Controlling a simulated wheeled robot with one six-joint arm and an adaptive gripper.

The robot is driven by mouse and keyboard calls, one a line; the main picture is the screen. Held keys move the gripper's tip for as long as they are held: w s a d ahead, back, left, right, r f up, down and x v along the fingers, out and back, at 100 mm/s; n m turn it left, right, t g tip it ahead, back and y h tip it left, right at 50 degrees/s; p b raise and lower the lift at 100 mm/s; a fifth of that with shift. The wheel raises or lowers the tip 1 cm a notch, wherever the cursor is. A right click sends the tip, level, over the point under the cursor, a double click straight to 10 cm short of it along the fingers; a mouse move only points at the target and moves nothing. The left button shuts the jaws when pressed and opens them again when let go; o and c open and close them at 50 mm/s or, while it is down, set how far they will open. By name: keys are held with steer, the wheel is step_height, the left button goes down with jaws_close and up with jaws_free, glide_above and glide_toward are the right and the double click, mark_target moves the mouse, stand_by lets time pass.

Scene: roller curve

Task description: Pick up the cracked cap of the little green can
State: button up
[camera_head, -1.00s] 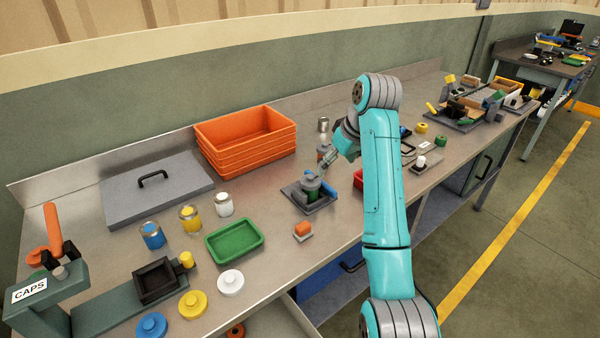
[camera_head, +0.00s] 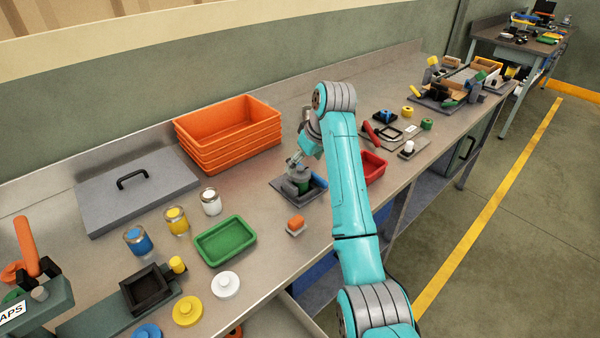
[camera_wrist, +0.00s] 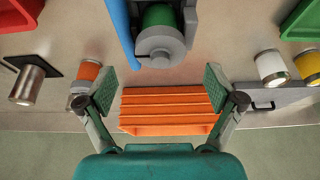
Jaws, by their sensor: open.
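The little green can (camera_wrist: 158,15) stands in a grey holder with a blue part beside it. Its grey cap (camera_wrist: 160,45), round with a small knob, faces the wrist camera. I cannot make out a crack. In the head view the can (camera_head: 304,187) is low in the holder (camera_head: 283,186), partly hidden by my gripper. My gripper (camera_wrist: 160,85) is open and empty, its two green-padded fingers spread wide. In the wrist view the cap lies ahead of the gap between the fingertips. In the head view my gripper (camera_head: 296,163) is close above the cap.
Stacked orange bins (camera_head: 230,135) stand behind, left of my arm. A red tray (camera_head: 372,166) lies to the right of the holder.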

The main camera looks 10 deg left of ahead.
mark_target(301, 168)
steer(key=shift+x, duration=1.5)
steer(key=c, duration=0.8)
steer(key=shift+c, duration=0.3)
steer(key=shift+r, duration=0.1)
step_height(301, 168, up, 14)
steer(key=shift+s, duration=0.1)
